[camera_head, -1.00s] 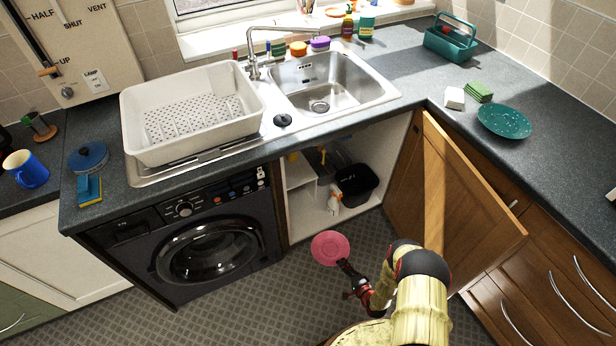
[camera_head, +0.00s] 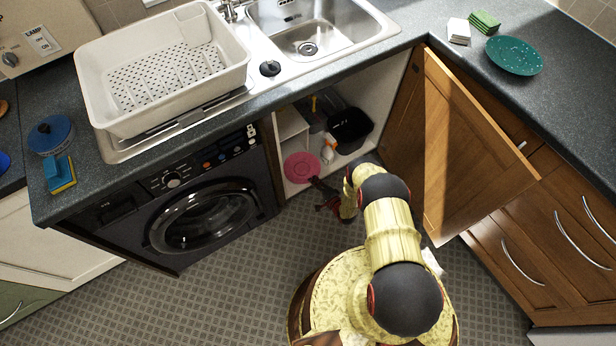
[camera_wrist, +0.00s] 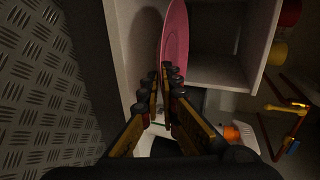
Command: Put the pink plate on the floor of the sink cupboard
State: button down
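The pink plate (camera_head: 301,167) is at the front left of the open sink cupboard (camera_head: 352,163), by the opening. In the wrist view the plate (camera_wrist: 175,35) is seen nearly edge-on beyond my fingertips. My gripper (camera_wrist: 166,78) is closed on its near edge. In the head view my gripper (camera_head: 318,184) is small and dark, to the lower right of the plate. The pale cupboard floor (camera_head: 296,187) shows around the plate; I cannot tell whether the plate touches it.
Inside the cupboard are a black bin (camera_head: 350,128), a white-and-orange bottle (camera_head: 327,151) and a small pale shelf unit (camera_head: 292,132) at left. The wooden door (camera_head: 455,145) stands open at right. The washing machine (camera_head: 190,205) stands left.

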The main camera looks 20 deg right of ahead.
aim_at(308, 176)
jog(key=w, duration=0.1)
jog(key=w+a, duration=0.1)
jog(key=w, duration=0.1)
jog(key=w+b, duration=0.1)
jog(key=w, duration=0.1)
jog(key=shift+a, duration=0.25)
jog(key=shift+w+a, duration=0.25)
jog(key=shift+w, duration=0.2)
jog(key=f, duration=0.1)
jog(key=f+b, duration=0.2)
jog(key=shift+s+d+f, duration=0.1)
jog(key=shift+s, duration=0.15)
jog(key=shift+w+f, duration=0.1)
jog(key=shift+f, duration=0.15)
jog(key=shift+r, duration=0.15)
jog(key=c, duration=2.3)
grip_release()
jog(key=shift+f, duration=0.2)
